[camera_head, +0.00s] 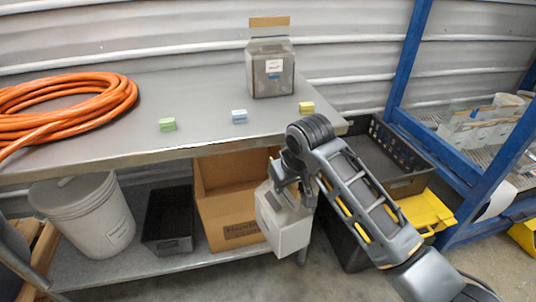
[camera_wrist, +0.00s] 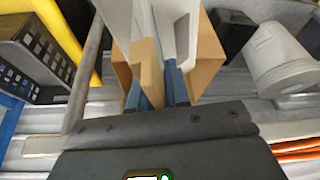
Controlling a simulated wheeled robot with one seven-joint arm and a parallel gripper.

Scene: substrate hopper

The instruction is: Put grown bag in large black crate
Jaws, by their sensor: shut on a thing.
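My gripper (camera_head: 287,188) is shut on the upper part of a pale grey-white bag (camera_head: 283,226), which hangs in front of the bench's lower shelf. In the wrist view, my blue-tipped fingers (camera_wrist: 158,85) close on a tan strip at the bag's top, and the pale bag (camera_wrist: 143,22) extends beyond them. A black crate (camera_head: 408,183) with slotted walls stands right of the bench, to the right of my gripper. It also shows at the left of the wrist view (camera_wrist: 35,50). Its inside is partly hidden by my arm. A similar clear bag (camera_head: 270,75) stands on the bench.
A cardboard box (camera_head: 228,222), a small black bin (camera_head: 168,222) and a lidded white bucket (camera_head: 92,215) sit on the lower shelf. A yellow lid (camera_head: 427,212) and blue rack post (camera_head: 408,50) are near the crate. The bench edge (camera_head: 120,163) overhangs the shelf.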

